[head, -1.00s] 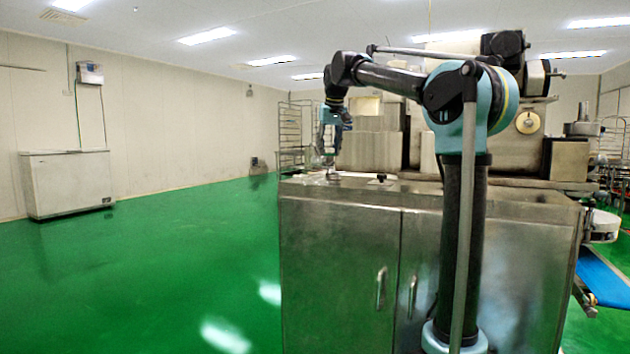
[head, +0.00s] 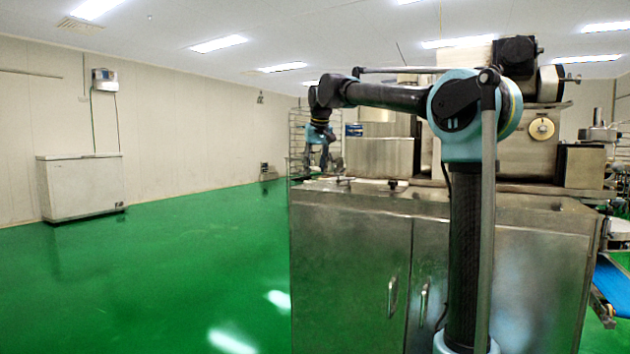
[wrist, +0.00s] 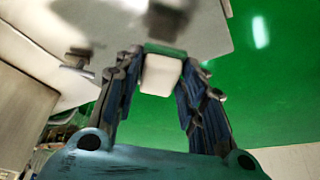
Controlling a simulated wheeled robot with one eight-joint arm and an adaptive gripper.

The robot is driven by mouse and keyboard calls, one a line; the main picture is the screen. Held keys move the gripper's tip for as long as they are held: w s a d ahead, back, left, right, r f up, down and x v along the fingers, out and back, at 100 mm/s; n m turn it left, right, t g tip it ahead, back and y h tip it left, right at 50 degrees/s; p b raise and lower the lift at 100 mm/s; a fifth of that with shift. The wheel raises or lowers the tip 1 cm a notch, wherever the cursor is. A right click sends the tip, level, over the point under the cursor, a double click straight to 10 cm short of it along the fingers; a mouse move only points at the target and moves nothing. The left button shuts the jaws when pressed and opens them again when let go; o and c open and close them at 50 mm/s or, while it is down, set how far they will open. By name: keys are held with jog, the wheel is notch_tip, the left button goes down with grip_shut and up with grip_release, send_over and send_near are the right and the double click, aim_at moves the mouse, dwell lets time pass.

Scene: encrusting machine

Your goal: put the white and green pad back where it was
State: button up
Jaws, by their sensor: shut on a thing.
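The white and green pad (wrist: 161,74) is between the fingers of my gripper (wrist: 160,82) in the wrist view. Its white face is toward the camera and a green strip shows along its far edge. My gripper is shut on it. In the head view my gripper (head: 322,166) is over the far left part of the steel cabinet top, near its edge. The pad is too small to make out there. I cannot tell whether the pad touches the top.
The steel cabinet (head: 350,260) has a flat top (head: 440,200) with a small dark fitting (head: 397,184). A blurred grey fitting (wrist: 80,60) shows at left in the wrist view. Large machine housings (head: 378,157) stand behind. The green floor (head: 170,270) is clear at left.

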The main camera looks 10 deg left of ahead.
aim_at(316, 173)
jog(key=shift+f, duration=1.95)
jog(key=shift+f, duration=0.1)
jog(key=o, duration=1.1)
jog(key=v, duration=1.2)
